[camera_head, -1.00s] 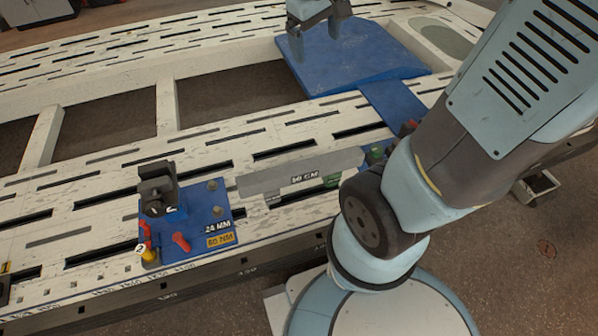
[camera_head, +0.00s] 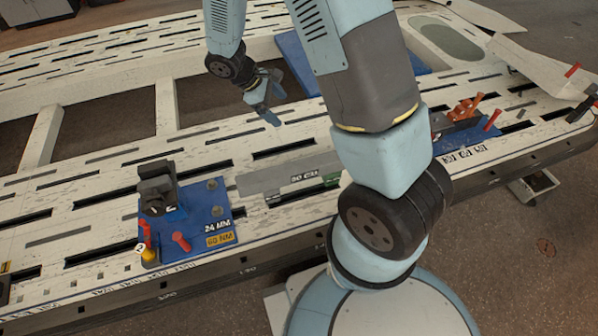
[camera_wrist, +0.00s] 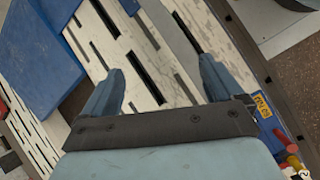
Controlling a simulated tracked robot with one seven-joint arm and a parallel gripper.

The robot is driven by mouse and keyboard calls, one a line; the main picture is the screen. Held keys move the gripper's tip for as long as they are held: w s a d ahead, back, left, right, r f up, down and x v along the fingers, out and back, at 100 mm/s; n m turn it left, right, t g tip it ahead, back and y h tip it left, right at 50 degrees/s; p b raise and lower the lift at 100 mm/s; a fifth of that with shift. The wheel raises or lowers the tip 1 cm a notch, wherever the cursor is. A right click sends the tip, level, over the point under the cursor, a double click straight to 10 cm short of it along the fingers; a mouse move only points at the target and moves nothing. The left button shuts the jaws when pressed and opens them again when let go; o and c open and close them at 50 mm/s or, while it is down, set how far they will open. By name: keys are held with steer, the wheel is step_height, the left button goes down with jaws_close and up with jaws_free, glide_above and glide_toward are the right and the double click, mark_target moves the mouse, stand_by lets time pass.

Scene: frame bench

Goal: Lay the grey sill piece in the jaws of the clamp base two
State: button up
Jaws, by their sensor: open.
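The grey sill piece (camera_head: 285,178) is a long flat bar with a printed label, lying on the slotted bench right of the clamp base two. A green part shows beside its right end, and my arm hides what lies beyond. The clamp base two (camera_head: 190,222) is a blue plate with a black clamp (camera_head: 158,188) marked 2, red handles and labels. My gripper (camera_head: 270,103) is open and empty above the bench, behind the sill piece and apart from it. In the wrist view my open fingers (camera_wrist: 160,90) have slotted bench between them; a grey bar shows beyond.
A blue panel (camera_head: 300,62) lies at the back of the bench. Another blue base (camera_head: 465,135) with orange and red parts stands at the right. The slotted bench (camera_head: 80,180) has wide openings in its frame. Bare bench lies left of the clamp base.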

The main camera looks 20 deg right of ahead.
step_height(320, 180, down, 18)
steer(key=s+a+n+h, duration=0.2)
steer(key=a+n+h, duration=0.1)
steer(key=n, duration=0.3)
glide_toward(302, 164)
steer(key=d+f, duration=0.1)
steer(key=s+d, duration=0.1)
steer(key=shift+s+d+f, duration=0.15)
steer(key=shift+d+f, duration=0.15)
steer(key=shift+f, duration=0.1)
steer(key=shift+w+a+f+x, duration=0.1)
steer(key=shift+w+x, duration=0.05)
steer(key=shift+x, duration=0.75)
steer(key=shift+w+a+f+x, duration=0.1)
steer(key=shift+w+x, duration=0.05)
steer(key=shift+x, duration=0.75)
steer(key=shift+w+a+f+x, duration=0.1)
steer(key=shift+w+x, duration=0.05)
steer(key=shift+x, duration=0.7)
jaws_close()
steer(key=shift+w+d+r, duration=0.1)
